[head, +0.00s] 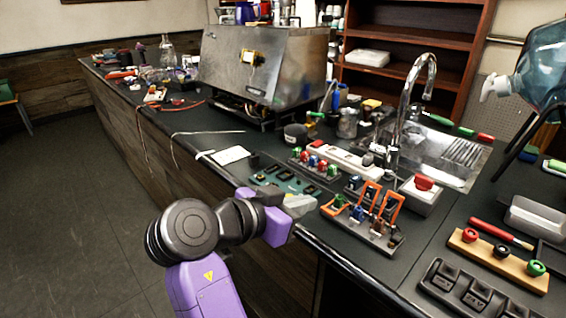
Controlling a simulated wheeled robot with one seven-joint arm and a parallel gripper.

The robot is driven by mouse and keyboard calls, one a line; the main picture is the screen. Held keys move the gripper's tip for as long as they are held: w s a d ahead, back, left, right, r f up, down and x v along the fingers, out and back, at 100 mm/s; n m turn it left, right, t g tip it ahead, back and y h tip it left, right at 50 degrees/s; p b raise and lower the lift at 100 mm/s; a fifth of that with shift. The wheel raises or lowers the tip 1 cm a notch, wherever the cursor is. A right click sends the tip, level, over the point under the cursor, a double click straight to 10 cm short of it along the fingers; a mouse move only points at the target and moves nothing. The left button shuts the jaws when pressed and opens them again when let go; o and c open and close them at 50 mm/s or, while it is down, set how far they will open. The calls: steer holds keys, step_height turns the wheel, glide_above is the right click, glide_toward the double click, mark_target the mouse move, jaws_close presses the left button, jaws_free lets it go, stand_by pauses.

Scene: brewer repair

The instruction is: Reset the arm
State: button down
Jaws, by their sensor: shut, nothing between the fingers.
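My arm, purple and dark grey, rises from the bottom of the head view and reaches right to the counter's front edge. My gripper (303,205) is shut and empty, its grey fingers pointing right. It is over the front edge of the dark counter (335,232), just left of a rack with orange-handled parts (375,215) and in front of a dark green board (285,180). I cannot tell from this one view how high the fingers are above the counter or whether they touch anything.
A steel brewer (262,70) stands farther back. A tall faucet (410,100) and sink (445,155) lie beyond the racks. A wooden strip with coloured knobs (498,258) and a black slotted holder (475,292) lie at right. The floor (70,220) at left is clear.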

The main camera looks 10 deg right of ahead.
steer(key=w+a+r+n+t+y, duration=0.2)
steer(key=w+a+n+t+y, duration=0.45)
steer(key=n+t, duration=0.2)
steer(key=s+d+f+n+t+y+p, duration=0.1)
steer(key=s+d+f+n+t+y, duration=0.1)
steer(key=s+f+n+y, duration=0.85)
steer(key=s+d+f+m+g+h+p, duration=0.1)
steer(key=s+d, duration=0.3)
steer(key=s, duration=0.8)
steer(key=s+d+f+m+g+h+p, duration=0.1)
steer(key=s+d+m+h, duration=0.2)
steer(key=s, duration=1)
steer(key=s+d+f+m+g+h+p, duration=0.1)
steer(key=s+d+m+g, duration=0.1)
steer(key=s+d+m, duration=0.2)
steer(key=s+d, duration=0.3)
steer(key=s, duration=0.5)
steer(key=shift+s+d+h, duration=0.2)
steer(key=shift+h, duration=0.2)
